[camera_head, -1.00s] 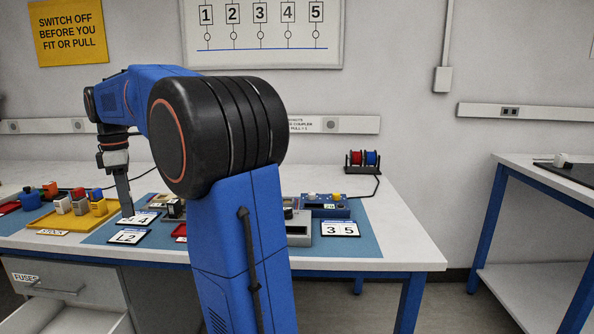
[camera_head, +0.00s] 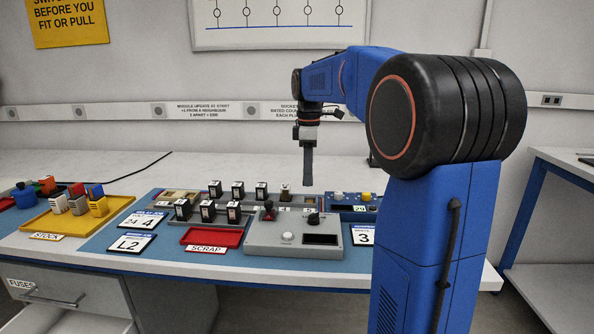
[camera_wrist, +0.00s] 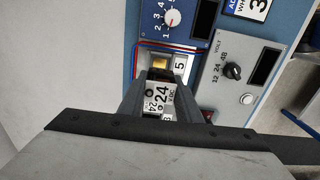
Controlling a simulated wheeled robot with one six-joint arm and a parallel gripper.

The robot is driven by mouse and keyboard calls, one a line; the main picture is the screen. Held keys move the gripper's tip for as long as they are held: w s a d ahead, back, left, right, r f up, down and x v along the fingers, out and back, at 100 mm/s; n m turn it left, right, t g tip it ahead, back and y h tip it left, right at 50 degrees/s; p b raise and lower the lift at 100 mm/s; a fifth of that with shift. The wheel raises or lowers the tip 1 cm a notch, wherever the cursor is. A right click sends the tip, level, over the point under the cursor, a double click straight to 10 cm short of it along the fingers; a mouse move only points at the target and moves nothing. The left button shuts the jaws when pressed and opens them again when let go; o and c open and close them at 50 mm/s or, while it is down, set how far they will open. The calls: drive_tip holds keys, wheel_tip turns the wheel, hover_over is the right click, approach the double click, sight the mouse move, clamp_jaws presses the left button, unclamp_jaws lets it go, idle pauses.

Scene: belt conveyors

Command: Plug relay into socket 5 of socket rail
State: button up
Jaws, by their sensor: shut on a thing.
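My gripper (camera_head: 308,182) points down above the right end of the socket rail (camera_head: 298,208) in the head view. In the wrist view my gripper (camera_wrist: 161,92) is shut on the relay (camera_wrist: 160,98), which has a white face marked 24. Socket 5 (camera_wrist: 161,63) lies just beyond the relay, with a label reading 5 beside it, and looks empty. The relay's lower end is partly hidden, so I cannot tell whether it touches the socket. In the head view the relay cannot be made out. Several black relays (camera_head: 238,190) stand upright along the rail to the left.
In front of the rail stand a grey tester box (camera_head: 270,234) with a dark knob and a red scrap tray (camera_head: 203,237). A blue box (camera_head: 345,205) with a dial is to the right. A yellow stock tray (camera_head: 60,221) is at the left.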

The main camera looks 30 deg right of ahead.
drive_tip(key=shift+s+d+f, duration=0.1)
drive_tip(key=shift+d+f, duration=0.3)
drive_tip(key=shift+f, duration=2.15)
drive_tip(key=shift+f, duration=0.45)
idle(0.3)
drive_tip(key=o, duration=1.1)
drive_tip(key=shift+f, duration=0.1)
drive_tip(key=shift+s+a, duration=0.1)
drive_tip(key=shift+c, duration=0.2)
drive_tip(key=shift+c, duration=0.2)
drive_tip(key=shift+o, duration=1.4)
drive_tip(key=shift+r, duration=0.3)
drive_tip(key=shift+o, duration=0.2)
drive_tip(key=shift+r, duration=3.55)
